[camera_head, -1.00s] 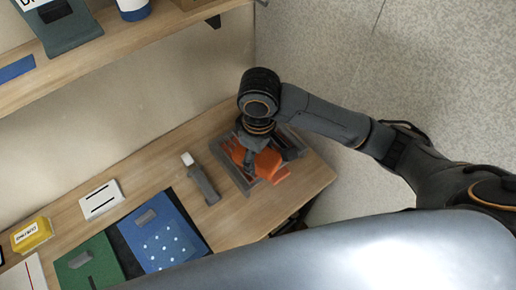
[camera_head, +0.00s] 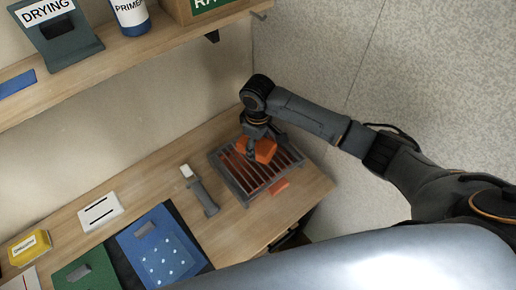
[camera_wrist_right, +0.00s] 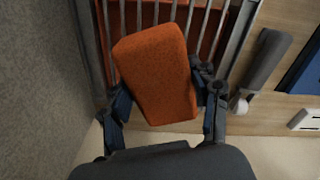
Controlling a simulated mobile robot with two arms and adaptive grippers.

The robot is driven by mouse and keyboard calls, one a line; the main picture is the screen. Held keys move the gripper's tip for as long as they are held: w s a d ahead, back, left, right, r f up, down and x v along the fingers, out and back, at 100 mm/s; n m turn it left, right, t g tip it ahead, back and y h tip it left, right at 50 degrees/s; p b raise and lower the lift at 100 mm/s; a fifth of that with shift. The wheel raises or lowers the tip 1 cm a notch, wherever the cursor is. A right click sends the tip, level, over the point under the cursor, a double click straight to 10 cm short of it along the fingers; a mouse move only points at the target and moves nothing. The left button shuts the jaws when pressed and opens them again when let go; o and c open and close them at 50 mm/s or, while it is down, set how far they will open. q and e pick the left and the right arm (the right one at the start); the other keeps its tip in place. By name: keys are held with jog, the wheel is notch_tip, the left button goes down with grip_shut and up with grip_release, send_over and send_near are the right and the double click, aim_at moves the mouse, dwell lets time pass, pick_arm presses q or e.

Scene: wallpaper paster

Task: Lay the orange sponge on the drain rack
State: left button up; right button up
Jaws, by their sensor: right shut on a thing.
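The orange sponge (camera_head: 265,150) is a rounded block held by my right gripper (camera_head: 258,142) over the drain rack (camera_head: 239,189). In the right wrist view the sponge (camera_wrist_right: 155,70) sits tilted between the two fingers of the gripper (camera_wrist_right: 162,95), which are shut on its sides. The rack's parallel metal bars (camera_wrist_right: 205,22) show behind it, with an orange-brown surface beneath them. I cannot tell whether the sponge touches the bars. My left gripper is not in view.
A grey-handled tool with a white end (camera_head: 202,192) lies just left of the rack. Blue (camera_head: 160,245) and green (camera_head: 85,272) panels lie further left. A shelf (camera_head: 130,58) with a bottle (camera_head: 130,15) runs above. An orange tab (camera_head: 279,187) shows at the rack's front edge.

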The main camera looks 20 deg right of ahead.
aim_at(258, 151)
jog(key=shift+w+d+f, duration=0.1)
jog(key=shift+w+f, duration=0.1)
jog(key=shift+f, duration=1.7)
jog(key=shift+f, duration=0.1)
jog(key=o, duration=1.2)
notch_tip(258, 151, up, 12)
jog(key=shift+r+b, duration=0.15)
jog(key=shift+b, duration=0.35)
